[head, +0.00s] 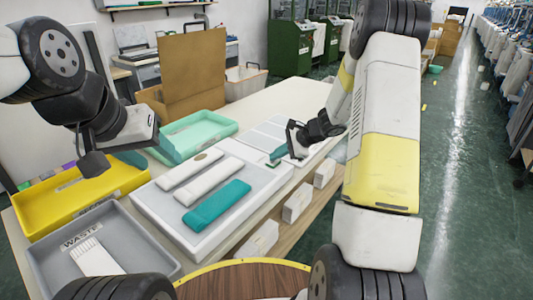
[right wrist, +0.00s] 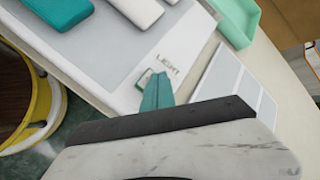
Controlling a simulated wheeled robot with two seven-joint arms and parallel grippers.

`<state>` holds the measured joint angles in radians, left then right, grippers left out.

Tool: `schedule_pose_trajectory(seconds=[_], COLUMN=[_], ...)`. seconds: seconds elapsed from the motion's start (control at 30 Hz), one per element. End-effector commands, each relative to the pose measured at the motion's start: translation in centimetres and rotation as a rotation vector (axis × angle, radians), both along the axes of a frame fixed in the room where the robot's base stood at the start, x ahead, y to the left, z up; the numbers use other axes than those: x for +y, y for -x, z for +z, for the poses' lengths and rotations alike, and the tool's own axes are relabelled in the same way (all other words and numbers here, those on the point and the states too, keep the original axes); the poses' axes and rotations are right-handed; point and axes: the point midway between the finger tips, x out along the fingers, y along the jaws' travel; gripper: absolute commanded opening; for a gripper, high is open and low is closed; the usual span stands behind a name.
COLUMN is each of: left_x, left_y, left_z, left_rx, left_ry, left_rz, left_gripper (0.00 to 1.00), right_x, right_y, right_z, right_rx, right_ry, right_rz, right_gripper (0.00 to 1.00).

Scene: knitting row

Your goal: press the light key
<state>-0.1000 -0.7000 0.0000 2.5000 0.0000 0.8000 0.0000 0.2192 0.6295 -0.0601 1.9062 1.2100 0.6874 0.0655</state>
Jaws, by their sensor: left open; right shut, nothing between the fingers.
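The light key (right wrist: 143,78) is a small green-edged key at the corner of a white panel (right wrist: 110,88), beside the printed word LIGHT, in the right wrist view. My right gripper (right wrist: 157,92) is shut and empty. Its teal fingertips are right at the key and cover part of it; I cannot tell whether they touch or press it. In the head view the right gripper (head: 278,154) is at the panel's far right corner, and the key is too small to make out. My left gripper (head: 150,157) is open above the trays at the left.
Two white pieces (head: 192,170) and a teal piece (head: 216,204) lie on the panel. A yellow tray (head: 45,222), a grey tray marked WASTE (head: 128,232) and a mint tray (head: 225,127) stand around it. Small white boxes (head: 298,203) sit on the wooden ledge at the right.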

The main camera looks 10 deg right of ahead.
Motion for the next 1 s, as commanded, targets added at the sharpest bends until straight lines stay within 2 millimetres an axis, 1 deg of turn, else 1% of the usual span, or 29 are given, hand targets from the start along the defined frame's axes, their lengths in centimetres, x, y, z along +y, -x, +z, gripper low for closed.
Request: schedule_pose_trajectory(seconds=[0.1, 0.4, 0.67, 0.9, 1.0], left_x=[0.0, 0.0, 0.0, 0.0, 0.0], left_y=[0.0, 0.0, 0.0, 0.0, 0.0], left_z=[0.0, 0.0, 0.0, 0.0, 0.0], left_rx=[0.000, 0.000, 0.000, 0.000, 0.000], left_ry=[0.000, 0.000, 0.000, 0.000, 0.000], left_rz=[0.000, 0.000, 0.000, 0.000, 0.000], left_gripper=[0.52, 0.52, 0.52, 0.52, 0.52], right_x=[0.0, 0.0, 0.1, 0.1, 0.1], right_y=[0.0, 0.0, 0.0, 0.0, 0.0], right_z=[-0.3, -0.2, 0.6, 0.7, 1.1], right_rx=[0.000, -0.001, -0.002, -0.001, -0.002], right_ry=[0.000, 0.000, 0.001, 0.000, 0.000], right_rz=[0.000, 0.001, 0.002, 0.002, 0.001], right_gripper=[0.00, 0.00, 0.00, 0.00, 0.00])
